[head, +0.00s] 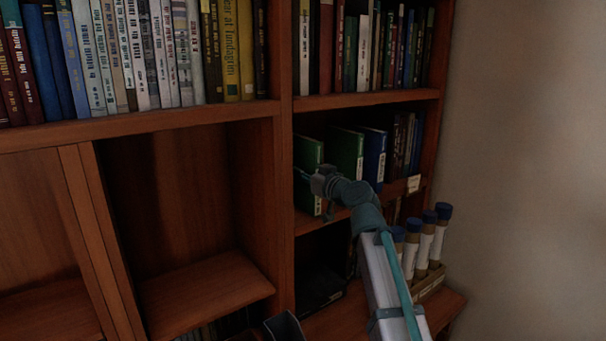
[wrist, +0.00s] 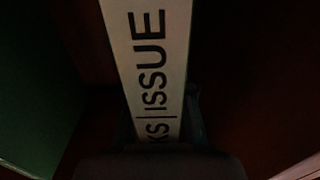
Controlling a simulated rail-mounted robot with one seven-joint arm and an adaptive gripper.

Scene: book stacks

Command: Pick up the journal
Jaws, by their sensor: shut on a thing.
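The journal (wrist: 155,60) fills the middle of the wrist view as a pale spine with dark lettering that reads "KS | ISSUE". My gripper (head: 306,177) reaches into the middle shelf of the right bay in the head view. In the wrist view its dark fingers (wrist: 160,125) are on both sides of the spine's lower part, shut on the journal. The journal's pages and covers are in the dark. In the head view I cannot make out the journal clearly at the gripper.
Green volumes (head: 345,150) and a blue one (head: 374,155) stand upright on the same shelf. A green surface (wrist: 35,110) is left of the journal in the wrist view. The wooden divider (head: 284,190) is close to my gripper. Capped tubes (head: 438,235) stand lower right.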

